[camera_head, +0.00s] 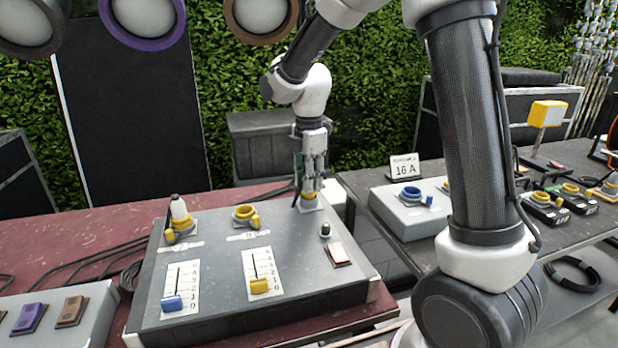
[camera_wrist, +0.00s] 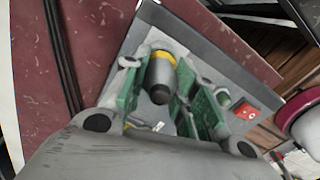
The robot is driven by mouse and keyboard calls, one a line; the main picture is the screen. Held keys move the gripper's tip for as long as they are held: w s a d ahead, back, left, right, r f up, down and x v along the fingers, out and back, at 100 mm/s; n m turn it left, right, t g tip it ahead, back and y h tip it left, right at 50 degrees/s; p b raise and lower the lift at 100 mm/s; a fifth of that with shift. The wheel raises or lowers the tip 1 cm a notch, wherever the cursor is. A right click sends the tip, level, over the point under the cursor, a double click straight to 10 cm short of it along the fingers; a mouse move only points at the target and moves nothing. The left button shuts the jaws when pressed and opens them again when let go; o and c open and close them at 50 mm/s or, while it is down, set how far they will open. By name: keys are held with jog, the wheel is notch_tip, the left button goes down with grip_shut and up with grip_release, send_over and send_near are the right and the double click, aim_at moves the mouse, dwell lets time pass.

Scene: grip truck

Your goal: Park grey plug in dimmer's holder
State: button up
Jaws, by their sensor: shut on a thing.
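The grey plug (camera_wrist: 160,78) with a yellow band is between the green-padded fingers of my gripper (camera_wrist: 158,68) in the wrist view. My gripper (camera_head: 311,182) is shut on it, pointing down at the back right corner of the dimmer (camera_head: 215,262). In the head view, yellow shows just below the fingers, above a small pale plate (camera_head: 312,205) on the dimmer. The fingers hide most of the plug, and I cannot tell whether it is seated or just above the plate. The dimmer's middle yellow socket (camera_head: 246,213) is empty.
Another plug (camera_head: 179,210) stands in the dimmer's left socket. A blue slider (camera_head: 173,304), a yellow slider (camera_head: 260,286) and a red-and-white switch (camera_head: 338,254) are on its top. A grey box with a blue socket (camera_head: 400,212) and a "16 A" sign (camera_head: 405,168) stand on the right table.

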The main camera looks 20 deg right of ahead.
jog(key=shift+f, duration=0.35)
jog(key=o, duration=1.5)
jog(key=shift+r, duration=2.5)
